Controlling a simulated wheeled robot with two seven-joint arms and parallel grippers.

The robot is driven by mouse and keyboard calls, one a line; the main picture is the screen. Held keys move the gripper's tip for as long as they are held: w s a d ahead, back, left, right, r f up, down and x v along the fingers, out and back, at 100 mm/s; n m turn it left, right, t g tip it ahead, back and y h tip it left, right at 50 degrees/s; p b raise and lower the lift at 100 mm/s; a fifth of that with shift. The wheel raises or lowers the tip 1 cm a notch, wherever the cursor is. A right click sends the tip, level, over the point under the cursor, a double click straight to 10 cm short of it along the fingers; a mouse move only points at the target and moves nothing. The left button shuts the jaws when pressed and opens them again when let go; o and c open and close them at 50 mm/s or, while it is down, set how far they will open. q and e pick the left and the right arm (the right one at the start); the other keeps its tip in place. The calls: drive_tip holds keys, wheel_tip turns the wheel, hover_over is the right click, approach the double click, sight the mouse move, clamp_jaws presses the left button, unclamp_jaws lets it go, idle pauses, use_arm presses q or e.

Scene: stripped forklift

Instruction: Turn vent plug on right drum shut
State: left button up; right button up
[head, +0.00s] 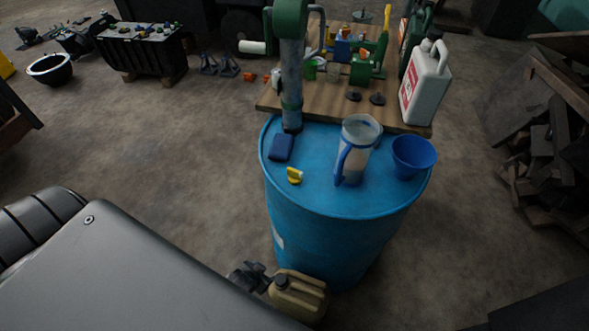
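One blue drum (325,237) stands upright right of centre in the head view; no second drum shows. On its lid, near the front left, is a small yellow piece (294,176) with a pale part, perhaps the vent plug; how far it is turned is too small to tell. A green and grey hand pump (291,75) rises from the far left of the lid. Neither of my grippers can be made out in this view.
The lid also holds a dark blue block (281,147), a jug (356,150) with a blue handle and a blue funnel (412,157). Behind is a cluttered wooden bench (330,96) with a white canister (425,85). A tan jerrycan (298,296) stands before the drum.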

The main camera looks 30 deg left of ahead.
use_arm(q)
drive_tip(key=w+d+r+t, duration=0.1)
drive_tip(key=w+r, duration=0.3)
drive_tip(key=r, duration=0.4)
drive_tip(key=w+r+t, duration=0.2)
drive_tip(key=w+r, duration=0.2)
drive_tip(key=r, duration=0.3)
drive_tip(key=n+t+p, duration=0.1)
drive_tip(key=n+t, duration=0.1)
drive_tip(key=t, duration=0.2)
approach(294, 173)
drive_tip(key=p+x, duration=0.1)
drive_tip(key=x, duration=0.9)
drive_tip(key=shift+w+f+p, duration=0.15)
drive_tip(key=shift+w+p, duration=0.15)
drive_tip(key=shift+p, duration=0.1)
use_arm(e)
drive_tip(key=r, duration=0.1)
drive_tip(key=w+r, duration=0.1)
drive_tip(key=r, duration=0.1)
drive_tip(key=shift+w+a, duration=0.1)
drive_tip(key=shift+w, duration=0.05)
use_arm(q)
drive_tip(key=c, duration=1)
